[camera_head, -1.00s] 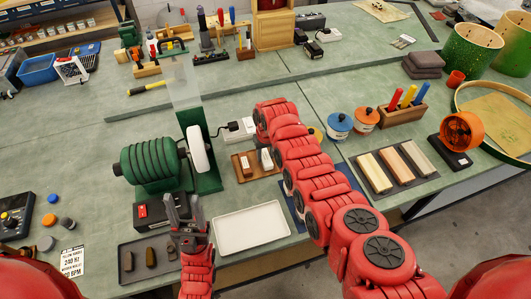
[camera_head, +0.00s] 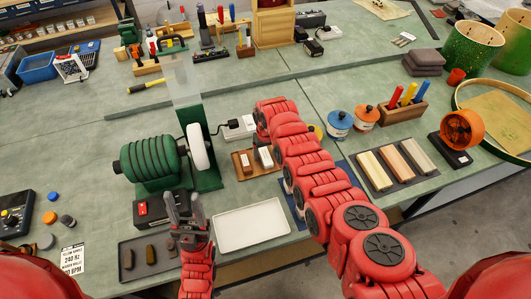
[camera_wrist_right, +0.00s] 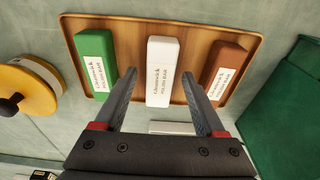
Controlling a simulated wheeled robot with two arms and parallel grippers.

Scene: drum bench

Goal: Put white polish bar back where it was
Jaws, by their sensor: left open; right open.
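The white polish bar (camera_wrist_right: 161,72) lies in the middle of a wooden tray (camera_wrist_right: 208,30) in the right wrist view. A green polish bar (camera_wrist_right: 96,62) is to its left and a red-brown polish bar (camera_wrist_right: 222,75) to its right. My right gripper (camera_wrist_right: 159,74) is open, one finger on each side of the white bar, with visible gaps. Whether the fingers are down at bar height I cannot tell. My left gripper (camera_head: 184,208) is open and empty.
A green buffing machine (camera_head: 152,163) with a white wheel stands left of the wooden tray. An empty white tray (camera_head: 252,226) and a dark tray (camera_head: 135,271) with several small pieces lie in front. A yellow round container (camera_wrist_right: 27,86) is beside the wooden tray.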

